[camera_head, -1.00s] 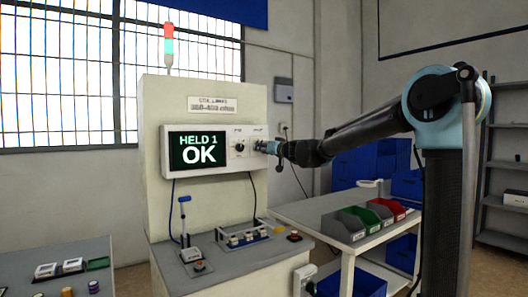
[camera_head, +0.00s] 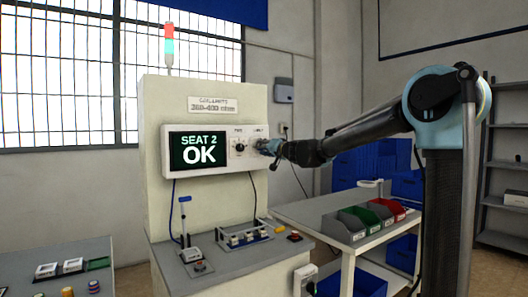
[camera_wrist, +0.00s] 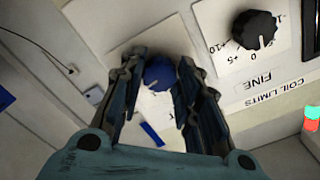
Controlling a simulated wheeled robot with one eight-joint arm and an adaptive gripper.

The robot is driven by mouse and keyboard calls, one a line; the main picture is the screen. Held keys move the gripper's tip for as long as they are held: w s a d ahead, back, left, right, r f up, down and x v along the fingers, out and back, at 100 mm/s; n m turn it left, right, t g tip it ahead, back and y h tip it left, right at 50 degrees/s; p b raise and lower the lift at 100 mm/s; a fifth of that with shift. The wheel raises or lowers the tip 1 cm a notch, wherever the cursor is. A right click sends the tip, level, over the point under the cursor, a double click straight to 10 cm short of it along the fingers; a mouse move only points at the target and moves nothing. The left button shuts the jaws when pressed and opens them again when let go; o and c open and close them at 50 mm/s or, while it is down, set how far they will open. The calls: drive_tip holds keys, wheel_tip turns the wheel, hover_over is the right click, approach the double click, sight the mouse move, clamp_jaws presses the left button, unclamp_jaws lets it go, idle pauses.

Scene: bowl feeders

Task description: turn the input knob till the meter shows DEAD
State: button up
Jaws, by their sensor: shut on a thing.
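The meter (camera_head: 198,151) on the panel is a dark screen reading "SEAT 2" above a large "OK". The input knob appears to be the blue knob (camera_wrist: 158,74) in the wrist view; its panel label is too small to read. My gripper (camera_wrist: 160,82) has its two fingers on either side of this knob and is shut on it. In the head view my gripper (camera_head: 266,147) is at the panel's right end and hides the knob. A black knob (camera_wrist: 255,30) marked FINE, with a numbered scale, sits beside it, apart from my fingers.
The cabinet (camera_head: 205,100) carries the panel and a signal tower (camera_head: 169,45). Below is a bench with a lever (camera_head: 184,220) and a rack of small parts (camera_head: 242,236). A side table holds coloured bins (camera_head: 380,213). A cable hangs below the panel.

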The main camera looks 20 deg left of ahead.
drive_tip(key=shift+w+d, duration=0.1)
drive_tip(key=o, duration=1.1)
drive_tip(key=shift+c, duration=0.2)
drive_tip(key=v, duration=1.2)
